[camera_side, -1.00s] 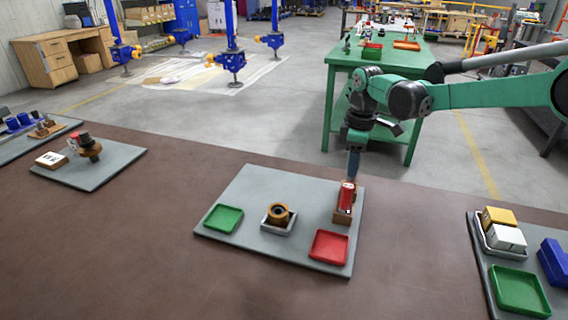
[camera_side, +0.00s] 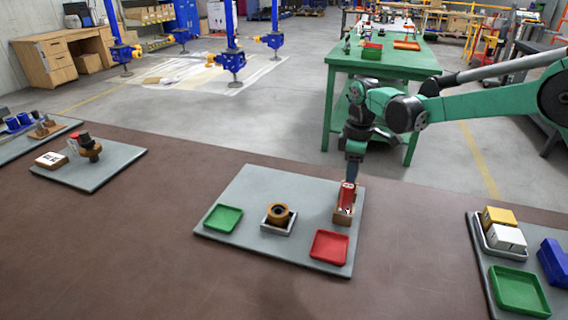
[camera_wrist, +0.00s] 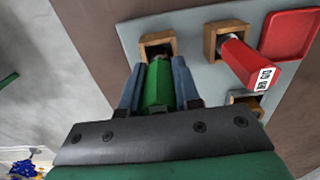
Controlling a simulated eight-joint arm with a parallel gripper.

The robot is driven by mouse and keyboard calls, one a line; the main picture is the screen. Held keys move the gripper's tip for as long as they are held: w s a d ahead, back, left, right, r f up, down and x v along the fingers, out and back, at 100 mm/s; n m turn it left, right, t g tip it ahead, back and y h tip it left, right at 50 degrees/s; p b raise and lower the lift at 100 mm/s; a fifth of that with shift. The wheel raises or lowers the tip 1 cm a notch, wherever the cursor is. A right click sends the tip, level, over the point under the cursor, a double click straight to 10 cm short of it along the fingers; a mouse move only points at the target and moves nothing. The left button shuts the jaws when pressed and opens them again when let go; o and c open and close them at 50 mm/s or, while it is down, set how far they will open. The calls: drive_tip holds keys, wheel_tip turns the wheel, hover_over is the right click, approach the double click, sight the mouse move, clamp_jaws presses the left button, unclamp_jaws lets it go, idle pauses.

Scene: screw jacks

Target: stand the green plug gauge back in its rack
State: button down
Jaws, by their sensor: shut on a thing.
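The green plug gauge (camera_wrist: 158,84) is held between the two blue-grey fingers of my gripper (camera_wrist: 158,78) in the wrist view. Its far end is at the opening of a wooden rack pocket (camera_wrist: 158,39); I cannot tell how far inside it is. In the side view my gripper (camera_side: 353,172) points down at the back of the wooden rack (camera_side: 343,216), and the green gauge is not distinguishable there. A red gauge (camera_wrist: 246,62) with a white label stands in a neighbouring pocket (camera_wrist: 212,38); it also shows in the side view (camera_side: 347,196).
A red tray (camera_side: 329,246) lies in front of the rack. The grey board (camera_side: 262,184) is bare behind the ring.

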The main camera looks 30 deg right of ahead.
drive_tip(key=shift+f, duration=0.85)
drive_tip(key=c, duration=0.5)
unclamp_jaws()
drive_tip(key=shift+c, duration=0.2)
drive_tip(key=shift+r, duration=2.75)
drive_tip(key=shift+r, duration=0.1)
drive_tip(key=shift+s+r, duration=0.25)
drive_tip(key=s+r+m+t, duration=0.1)
drive_tip(key=s+m+t, duration=0.2)
drive_tip(key=s, duration=0.4)
drive_tip(key=s+a+r+m+t, duration=0.1)
drive_tip(key=s+r+m+t, duration=0.1)
drive_tip(key=s+m+t, duration=0.2)
drive_tip(key=s+m, duration=0.2)
drive_tip(key=s, duration=0.2)
drive_tip(key=shift+s+a+r, duration=0.2)
drive_tip(key=shift+a+r, duration=0.05)
drive_tip(key=shift+r, duration=0.05)
